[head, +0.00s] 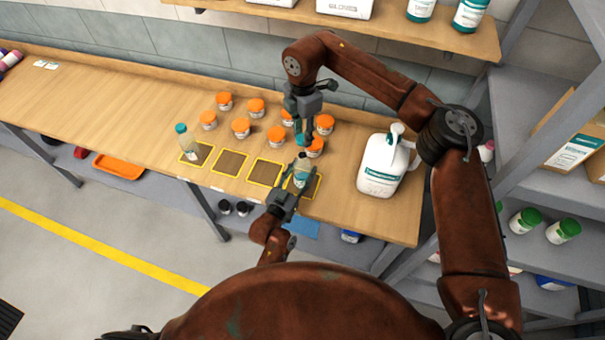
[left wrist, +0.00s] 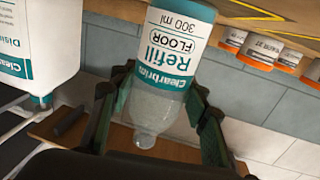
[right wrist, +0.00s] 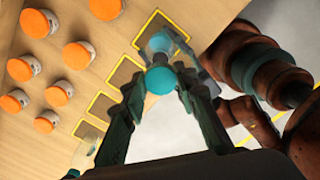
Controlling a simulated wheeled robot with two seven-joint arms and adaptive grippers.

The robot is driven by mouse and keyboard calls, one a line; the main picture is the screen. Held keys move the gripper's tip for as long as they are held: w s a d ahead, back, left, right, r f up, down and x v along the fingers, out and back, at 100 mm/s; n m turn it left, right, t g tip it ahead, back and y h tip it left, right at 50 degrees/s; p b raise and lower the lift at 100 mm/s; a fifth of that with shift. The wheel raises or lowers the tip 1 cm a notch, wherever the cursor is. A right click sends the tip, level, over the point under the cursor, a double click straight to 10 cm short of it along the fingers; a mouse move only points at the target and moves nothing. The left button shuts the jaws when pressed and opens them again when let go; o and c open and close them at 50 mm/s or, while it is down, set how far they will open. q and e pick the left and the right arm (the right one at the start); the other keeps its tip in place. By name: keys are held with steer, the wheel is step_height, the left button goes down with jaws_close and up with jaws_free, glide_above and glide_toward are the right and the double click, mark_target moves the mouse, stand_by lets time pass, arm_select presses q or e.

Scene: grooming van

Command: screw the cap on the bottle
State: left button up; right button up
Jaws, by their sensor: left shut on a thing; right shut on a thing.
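The clear bottle (head: 301,172) has a white and teal label and stands at the rightmost yellow-edged square. My left gripper (head: 295,184) is shut around its body. In the left wrist view the bottle (left wrist: 172,62) appears upside down, with its clear neck bare between the fingers (left wrist: 163,100). My right gripper (head: 303,138) is above the bottle, pointing down. In the right wrist view the round teal cap (right wrist: 160,80) is between its fingertips (right wrist: 161,88). The bottle (right wrist: 160,44) shows just beyond the cap. Cap and bottle look apart; the exact gap is unclear.
Several orange-lidded jars (head: 241,127) stand behind the squares, some close to my right gripper. A large white jug (head: 382,170) stands to the right. A teal-capped bottle (head: 187,140) stands on the leftmost square. The left stretch of the bench (head: 90,95) is mostly clear.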

arm_select(q)
jaws_close()
arm_select(e)
glide_above(303, 155)
steer(key=shift+f, duration=2.5)
steer(key=shift+f, duration=0.1)
steer(key=shift+f, duration=0.8)
steer(key=shift+f, duration=0.55)
